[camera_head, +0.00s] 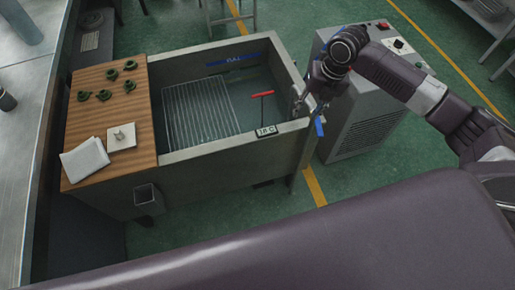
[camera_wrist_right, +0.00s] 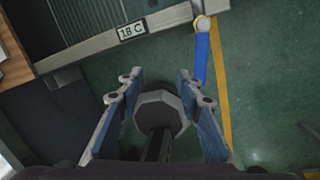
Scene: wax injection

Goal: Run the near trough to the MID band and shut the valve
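The near trough (camera_head: 225,165) is a grey open tank with a wire rack (camera_head: 197,110) inside. A blue strip (camera_head: 234,60) with small lettering marks its back inner wall; I cannot read the water level against it. A blue lever (camera_head: 320,126) shows at its right front corner and in the right wrist view (camera_wrist_right: 202,58), pointing away from the wall from a round pivot (camera_wrist_right: 203,24). My right gripper (camera_head: 304,104) is beside that corner. Its fingers (camera_wrist_right: 157,105) are apart, with the lever beyond the right finger, not between them. My left gripper is not in view.
A red T-shaped piece (camera_head: 262,95) stands in the trough. An 18 C display (camera_head: 266,131) sits on the front rim. A wooden board (camera_head: 82,135) holds several green pieces and a white pad. A grey machine (camera_head: 365,125) stands close on the right.

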